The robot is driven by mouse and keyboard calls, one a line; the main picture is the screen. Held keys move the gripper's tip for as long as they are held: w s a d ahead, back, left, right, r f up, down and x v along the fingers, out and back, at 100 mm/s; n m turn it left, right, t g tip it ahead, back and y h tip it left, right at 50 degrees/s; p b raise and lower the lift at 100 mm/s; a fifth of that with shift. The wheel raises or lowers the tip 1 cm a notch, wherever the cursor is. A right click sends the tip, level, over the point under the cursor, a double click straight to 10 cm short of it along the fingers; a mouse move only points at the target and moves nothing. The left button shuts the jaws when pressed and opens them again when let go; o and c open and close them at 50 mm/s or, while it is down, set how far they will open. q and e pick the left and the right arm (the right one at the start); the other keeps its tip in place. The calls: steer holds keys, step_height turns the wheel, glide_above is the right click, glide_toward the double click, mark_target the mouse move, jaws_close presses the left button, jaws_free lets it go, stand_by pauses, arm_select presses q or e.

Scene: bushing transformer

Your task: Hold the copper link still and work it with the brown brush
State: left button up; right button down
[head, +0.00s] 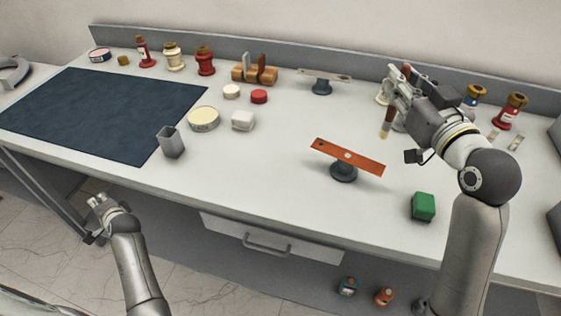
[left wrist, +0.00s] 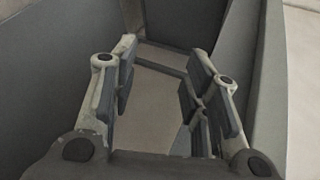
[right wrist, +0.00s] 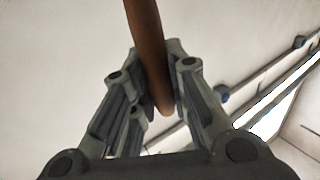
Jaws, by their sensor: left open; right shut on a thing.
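The copper link (head: 365,162), a flat orange-brown bar with holes, rests on a dark round stand (head: 343,173) right of the table's middle. My right gripper (head: 393,85) is above and behind the link's right end, shut on the brown brush (head: 389,117), whose pale bristles hang down, apart from the link. The brush's brown handle (right wrist: 146,50) runs between the fingers in the right wrist view. My left gripper (head: 101,203) is open and empty, low in front of the table's front edge and far from the link. It also shows open in the left wrist view (left wrist: 160,82).
A green block (head: 423,206) sits right of the link. A grey metal link (head: 323,74) on a stand is behind. A grey cup (head: 171,142), tins and a dark mat (head: 95,110) lie left. Bottles (head: 509,110) line the back. Clear table surrounds the copper link's front.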

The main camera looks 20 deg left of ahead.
arm_select(q)
steer(key=s+a+r+n+g+y, duration=0.2)
steer(key=s+a+r, duration=0.2)
steer(key=s+r, duration=0.3)
steer(key=s+a+r+n+g+y, duration=0.1)
steer(key=s+a+r+n+g, duration=0.2)
steer(key=r, duration=0.7)
steer(key=w+d+r+n+t+h, duration=0.1)
steer(key=w+d+r+n+t, duration=0.1)
steer(key=w+d+r+t, duration=0.45)
steer(key=w+d+r+n+t+h, duration=0.1)
steer(key=w+d+n+t+h, duration=0.2)
steer(key=w, duration=0.7)
steer(key=w+d+r+t+h, duration=0.1)
steer(key=w+d+t+h, duration=0.15)
steer(key=w+d, duration=0.5)
steer(key=n+g+h, duration=0.1)
steer(key=h, duration=1.6)
glide_toward(346, 164)
steer(key=a+r, duration=0.2)
steer(key=a, duration=0.5)
steer(key=shift+y, duration=0.25)
steer(key=x, duration=1)
steer(key=shift+w+d+f, duration=0.15)
steer(key=shift+d+f, duration=0.05)
steer(key=shift+f, duration=0.2)
